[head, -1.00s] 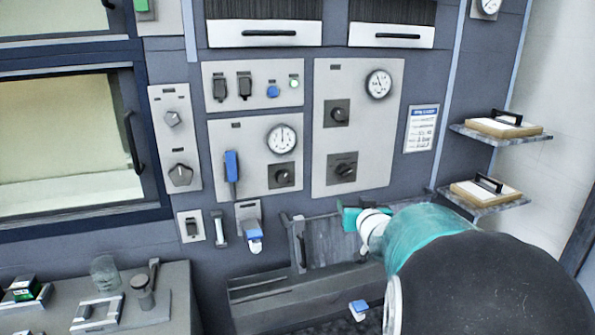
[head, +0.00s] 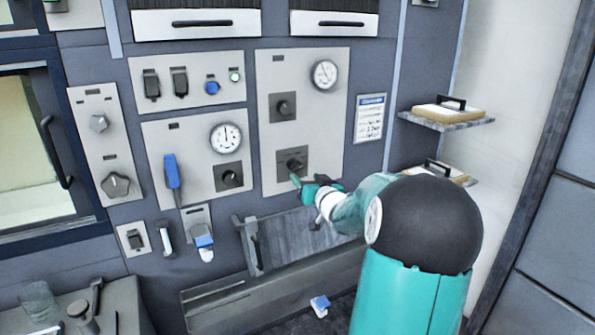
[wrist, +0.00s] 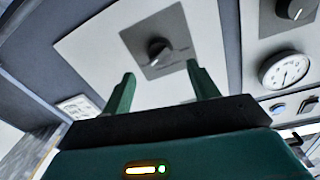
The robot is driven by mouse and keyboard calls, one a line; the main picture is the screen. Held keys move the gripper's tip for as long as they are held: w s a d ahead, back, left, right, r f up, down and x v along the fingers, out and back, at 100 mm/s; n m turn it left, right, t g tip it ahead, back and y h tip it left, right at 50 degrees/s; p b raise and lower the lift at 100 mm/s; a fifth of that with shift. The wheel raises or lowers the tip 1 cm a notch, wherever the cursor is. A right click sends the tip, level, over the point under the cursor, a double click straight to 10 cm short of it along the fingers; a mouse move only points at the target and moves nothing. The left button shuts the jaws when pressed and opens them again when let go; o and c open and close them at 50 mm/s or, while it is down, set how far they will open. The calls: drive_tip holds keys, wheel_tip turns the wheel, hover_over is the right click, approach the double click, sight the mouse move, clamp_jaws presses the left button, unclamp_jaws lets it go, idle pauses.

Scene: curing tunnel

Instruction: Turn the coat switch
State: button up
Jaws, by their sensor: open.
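A black rotary switch (head: 294,163) sits on a dark square plate low on the right-hand grey panel (head: 272,85). Its label is too small to read, so I cannot confirm from lettering that it is the coat switch. My gripper (head: 315,182) is just below and to the right of it in the head view. In the wrist view the same switch (wrist: 159,51) shows just beyond and between the two green fingertips of my gripper (wrist: 161,72). The fingers are apart and empty, and do not appear to touch the switch.
Another rotary switch (head: 283,107) and a gauge (head: 325,74) are higher on this panel. The left panel has a blue lever (head: 172,172), a gauge (head: 226,137) and a knob (head: 231,178). A sloped tray (head: 290,242) lies below; shelves (head: 447,119) stand at right.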

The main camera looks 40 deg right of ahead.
sight(298, 169)
drive_tip(key=x, duration=0.6)
drive_tip(key=shift+w, duration=0.35)
drive_tip(key=c, duration=1)
drive_tip(key=shift+o, duration=0.2)
drive_tip(key=shift+n, duration=0.4)
drive_tip(key=n, duration=0.3)
drive_tip(key=shift+f, duration=0.1)
drive_tip(key=n, duration=0.5)
drive_tip(key=shift+d+t, duration=0.15)
drive_tip(key=shift+t, duration=0.25)
